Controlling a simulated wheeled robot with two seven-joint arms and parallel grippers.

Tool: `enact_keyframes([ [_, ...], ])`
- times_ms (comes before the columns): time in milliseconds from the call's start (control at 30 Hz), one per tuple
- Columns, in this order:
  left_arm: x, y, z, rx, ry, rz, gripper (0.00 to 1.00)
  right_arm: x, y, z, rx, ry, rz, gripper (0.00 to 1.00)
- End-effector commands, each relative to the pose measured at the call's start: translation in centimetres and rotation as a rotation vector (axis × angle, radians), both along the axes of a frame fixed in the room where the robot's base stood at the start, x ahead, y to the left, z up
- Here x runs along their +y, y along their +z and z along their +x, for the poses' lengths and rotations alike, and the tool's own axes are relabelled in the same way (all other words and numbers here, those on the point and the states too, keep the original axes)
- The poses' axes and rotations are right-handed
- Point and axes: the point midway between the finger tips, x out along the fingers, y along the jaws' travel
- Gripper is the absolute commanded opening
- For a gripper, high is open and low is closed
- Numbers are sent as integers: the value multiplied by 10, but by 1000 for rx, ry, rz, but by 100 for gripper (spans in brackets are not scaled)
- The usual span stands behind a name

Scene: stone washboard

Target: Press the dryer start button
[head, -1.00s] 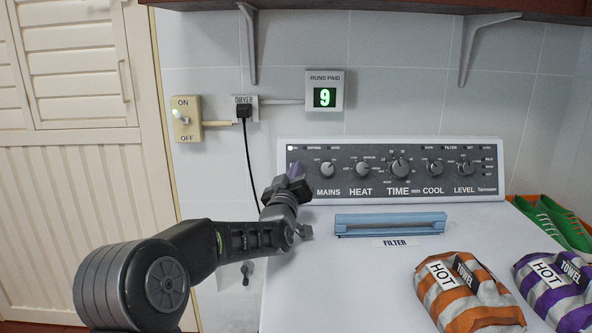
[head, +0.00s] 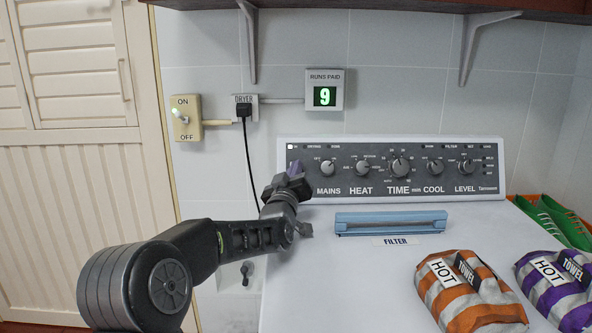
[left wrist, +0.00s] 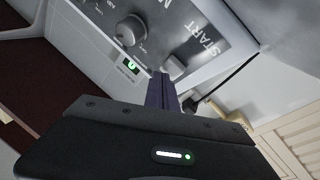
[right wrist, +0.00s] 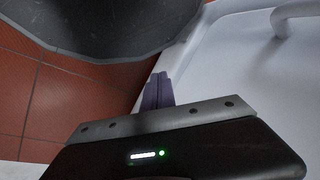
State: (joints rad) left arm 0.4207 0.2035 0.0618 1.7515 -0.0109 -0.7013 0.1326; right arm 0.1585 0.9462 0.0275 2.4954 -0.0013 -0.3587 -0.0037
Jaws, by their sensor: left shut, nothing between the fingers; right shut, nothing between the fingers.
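The dryer control panel (head: 450,185) stands at the back of the white dryer top. In the left wrist view, a pale square button (left wrist: 174,68) sits beside the word START (left wrist: 203,42). My left gripper (head: 295,170) is shut and empty at the panel's left end, where its fingers cover the button in the head view. In the left wrist view its purple fingertips (left wrist: 160,80) are close beside the button; I cannot tell whether they touch it. My right gripper (right wrist: 159,78) is shut and empty, low beside a white surface, and out of the head view.
The MAINS knob (head: 327,168) is just right of my left gripper. A blue filter handle (head: 390,222) lies in front of the panel. Orange (head: 462,290) and purple (head: 556,285) striped towel bundles are at the right. The RUNS PAID display (head: 324,97) reads 9.

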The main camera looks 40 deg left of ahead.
Motion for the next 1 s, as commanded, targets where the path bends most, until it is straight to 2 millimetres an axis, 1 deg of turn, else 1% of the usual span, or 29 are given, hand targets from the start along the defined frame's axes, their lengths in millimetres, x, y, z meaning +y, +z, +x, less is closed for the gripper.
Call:
enact_keyframes([
  [1000,5,-5,7,1,0,0,0,0,-5,0,0,0,0,0],
])
